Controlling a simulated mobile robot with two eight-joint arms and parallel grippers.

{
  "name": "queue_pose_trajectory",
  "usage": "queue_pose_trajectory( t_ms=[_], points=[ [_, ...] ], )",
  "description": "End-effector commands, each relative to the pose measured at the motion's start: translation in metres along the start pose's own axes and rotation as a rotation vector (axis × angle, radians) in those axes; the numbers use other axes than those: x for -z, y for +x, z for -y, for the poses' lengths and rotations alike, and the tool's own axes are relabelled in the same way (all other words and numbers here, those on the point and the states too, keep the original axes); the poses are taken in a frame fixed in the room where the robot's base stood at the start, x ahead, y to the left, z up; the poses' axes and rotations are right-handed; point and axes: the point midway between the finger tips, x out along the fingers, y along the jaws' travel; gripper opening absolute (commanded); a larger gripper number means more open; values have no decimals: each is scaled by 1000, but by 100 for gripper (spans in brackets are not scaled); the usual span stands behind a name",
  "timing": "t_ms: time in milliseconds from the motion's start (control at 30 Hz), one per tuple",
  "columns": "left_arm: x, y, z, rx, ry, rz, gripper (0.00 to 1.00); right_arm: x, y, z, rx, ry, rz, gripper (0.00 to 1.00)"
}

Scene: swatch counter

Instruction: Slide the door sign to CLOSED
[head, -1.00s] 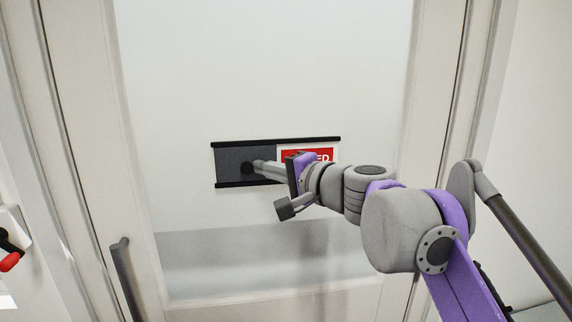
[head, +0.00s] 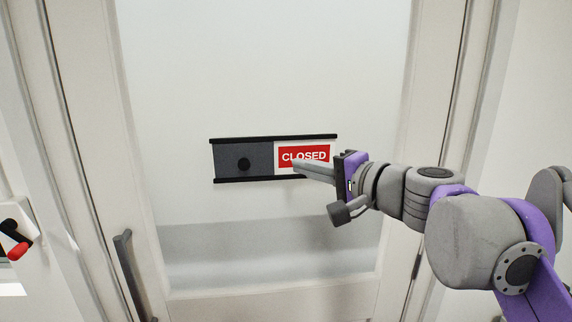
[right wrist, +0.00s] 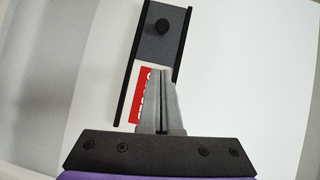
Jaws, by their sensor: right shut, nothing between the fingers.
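The door sign (head: 225,160) is a dark frame with black rails on the glass of the door. Its grey slider with a round black knob (head: 244,164) sits at the left end, and the red CLOSED panel (head: 303,154) shows at the right. The knob also shows in the right wrist view (right wrist: 162,26). My right gripper (head: 296,164) is shut and empty, in front of the lower part of the CLOSED panel, to the right of the knob and apart from it. In the right wrist view my shut fingers (right wrist: 160,75) cover part of the red panel.
A door handle (head: 128,268) stands at the lower left of the door. A red-tipped lever (head: 18,250) is on a white fixture at the far left. The glass around the sign is clear.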

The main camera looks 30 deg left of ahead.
Motion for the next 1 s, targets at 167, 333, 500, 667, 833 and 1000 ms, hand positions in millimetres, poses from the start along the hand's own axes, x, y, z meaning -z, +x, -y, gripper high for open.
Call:
queue_pose_trajectory(
  t_ms=[167, 333, 500, 667, 833, 1000],
  points=[
    [-5, 3, 0, 0, 0, 5, 50, 0, -30, -1, -1, 2, -1, 0],
    [-5, 4, 0, 0, 0, 5, 50, 0, -41, 0, 0, 1, 0, 0],
    [-5, 4, 0, 0, 0, 5, 50, 0, -43, 0, 1, 1, 1, 0],
    [-5, 4, 0, 0, 0, 5, 50, 0, -43, 0, 1, 1, 1, 0],
    [-5, 4, 0, 0, 0, 5, 50, 0, -43, -1, -2, -1, 0, 0],
    [-5, 4, 0, 0, 0, 5, 50, -2, -61, -42, -95, -68, -9, 0]
  ],
)
